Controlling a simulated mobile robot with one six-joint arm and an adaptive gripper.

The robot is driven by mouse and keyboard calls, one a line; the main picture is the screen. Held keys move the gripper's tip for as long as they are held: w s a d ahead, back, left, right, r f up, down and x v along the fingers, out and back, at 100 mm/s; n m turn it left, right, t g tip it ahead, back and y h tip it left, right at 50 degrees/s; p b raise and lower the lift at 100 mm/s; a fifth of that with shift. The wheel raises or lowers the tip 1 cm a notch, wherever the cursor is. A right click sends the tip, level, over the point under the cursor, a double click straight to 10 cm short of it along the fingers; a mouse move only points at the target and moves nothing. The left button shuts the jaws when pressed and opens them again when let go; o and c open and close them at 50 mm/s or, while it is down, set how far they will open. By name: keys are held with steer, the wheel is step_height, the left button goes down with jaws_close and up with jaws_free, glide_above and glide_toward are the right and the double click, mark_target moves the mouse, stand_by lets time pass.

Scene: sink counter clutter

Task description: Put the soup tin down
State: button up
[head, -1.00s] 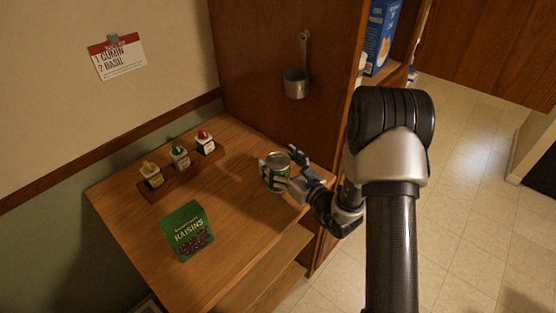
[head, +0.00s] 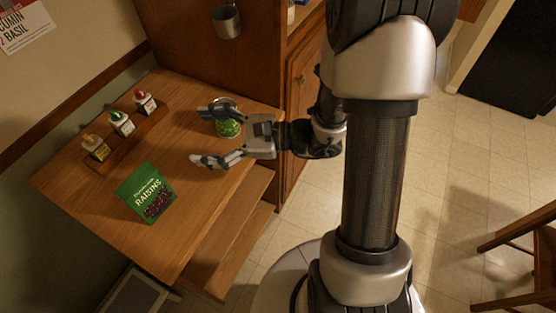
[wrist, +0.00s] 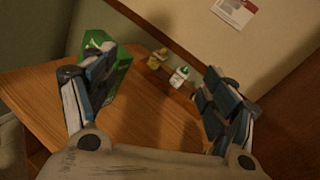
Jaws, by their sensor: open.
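The soup tin (head: 229,128), green with a metal lid, stands upright on the wooden counter (head: 190,195) near its right side in the head view. My gripper (head: 203,137) is open and empty above the counter, its fingers pointing left. The upper finger partly covers the tin, and I cannot tell whether they touch. In the wrist view the space between the fingers of my gripper (wrist: 156,66) holds nothing, and the tin is not seen there.
A green raisins box (head: 147,192) stands front left of my gripper. Several small bottles (head: 121,124) stand in a wooden rack (head: 128,140) at the back left. A metal cup (head: 227,22) hangs on the cabinet side. Bare counter lies between rack and tin.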

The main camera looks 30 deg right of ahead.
steer(key=s+a+r+n+g+h, duration=0.1)
steer(key=s+a+n+g+h, duration=0.15)
steer(key=s+n+g, duration=0.45)
steer(key=s+a+r+n+g+h, duration=0.1)
steer(key=s+a+n+g+h, duration=0.15)
steer(key=s+n, duration=0.55)
steer(key=s+d+r+n+t+h, duration=0.2)
steer(key=d+h, duration=0.3)
steer(key=d, duration=0.1)
steer(key=s+d+r+n+t+h, duration=0.2)
steer(key=d+n+t+h, duration=0.1)
steer(key=d+h, duration=0.2)
steer(key=d, duration=0.2)
steer(key=shift+d+r+n, duration=0.15)
steer(key=shift+d+n, duration=0.15)
